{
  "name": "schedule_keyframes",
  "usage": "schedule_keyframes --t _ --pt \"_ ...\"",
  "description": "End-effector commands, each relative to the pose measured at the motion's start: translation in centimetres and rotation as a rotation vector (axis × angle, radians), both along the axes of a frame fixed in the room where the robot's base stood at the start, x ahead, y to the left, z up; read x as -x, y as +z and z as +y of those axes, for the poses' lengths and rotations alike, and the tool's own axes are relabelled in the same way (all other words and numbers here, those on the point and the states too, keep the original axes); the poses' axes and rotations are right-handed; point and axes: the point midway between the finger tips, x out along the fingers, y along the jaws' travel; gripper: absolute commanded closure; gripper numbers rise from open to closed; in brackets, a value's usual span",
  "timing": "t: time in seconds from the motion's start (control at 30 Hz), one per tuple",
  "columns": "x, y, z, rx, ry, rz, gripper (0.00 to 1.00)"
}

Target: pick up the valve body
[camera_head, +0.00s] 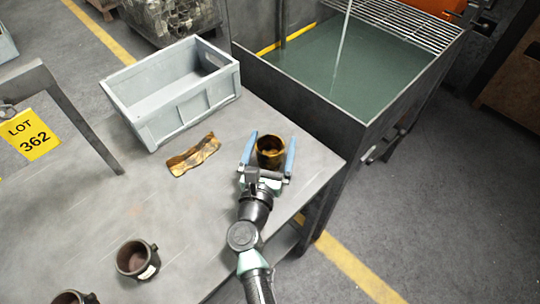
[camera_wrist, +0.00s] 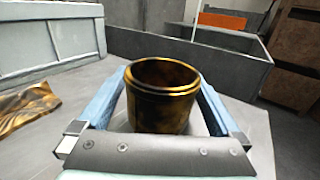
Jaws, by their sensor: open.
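A hollow round part with a brown and gold mottled surface, likely the valve body (camera_head: 270,158), stands upright on the grey table near its right edge. In the wrist view the same part (camera_wrist: 162,105) shows its open top and rounded rim. My gripper (camera_head: 272,137) is open, with one blue finger on each side of the part. In the wrist view my gripper's fingers (camera_wrist: 163,76) flank it left and right, with a narrow gap visible at the left. The part's lower front is hidden behind the gripper's crossbar.
A grey open crate (camera_head: 175,115) stands behind left on the table (camera_head: 90,190). A crumpled brown-gold piece (camera_head: 194,156) lies left of my gripper. Dark round parts (camera_head: 137,260) sit at the front left. A liquid-filled tank (camera_head: 305,90) stands beyond the table's right end.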

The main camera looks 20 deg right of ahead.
Motion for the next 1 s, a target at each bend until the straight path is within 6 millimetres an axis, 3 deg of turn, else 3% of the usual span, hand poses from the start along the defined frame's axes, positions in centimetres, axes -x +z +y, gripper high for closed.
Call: schedule_keyframes --t 0.3,0.83,1.0 --pt "-0.38 0.01 -0.31 0.000 0.000 0.000 0.02" --pt "-0.36 0.00 -0.28 0.000 0.000 0.000 0.97" --pt "-0.40 0.18 -0.28 0.002 0.000 -0.002 1.00"
